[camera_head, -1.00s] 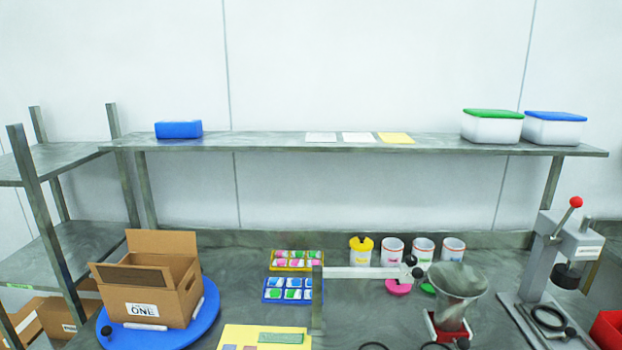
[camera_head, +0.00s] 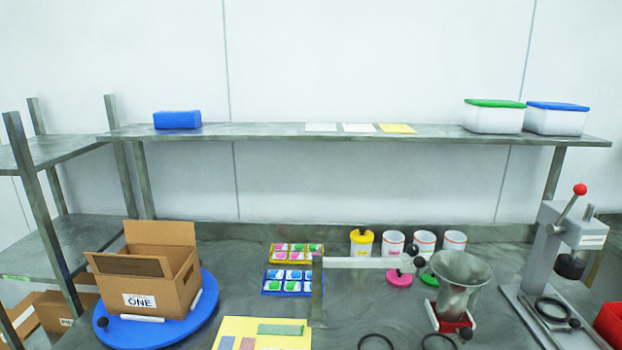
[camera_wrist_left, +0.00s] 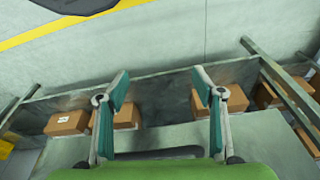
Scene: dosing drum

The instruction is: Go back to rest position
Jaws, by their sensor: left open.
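My left gripper (camera_wrist_left: 160,90) shows in the left wrist view with its two fingers spread apart and nothing between them. Below it are a grey shelf and several cardboard boxes (camera_wrist_left: 68,122), with clear space between the fingers and the boxes. Neither gripper shows in the head view. My right gripper is in no view.
An open cardboard box (camera_head: 150,280) sits on a blue round turntable (camera_head: 205,315) at the bench's left. Trays of coloured packets (camera_head: 288,281), a metal funnel (camera_head: 460,270) and a lever press (camera_head: 570,235) stand on the bench. A long shelf (camera_head: 270,131) runs above.

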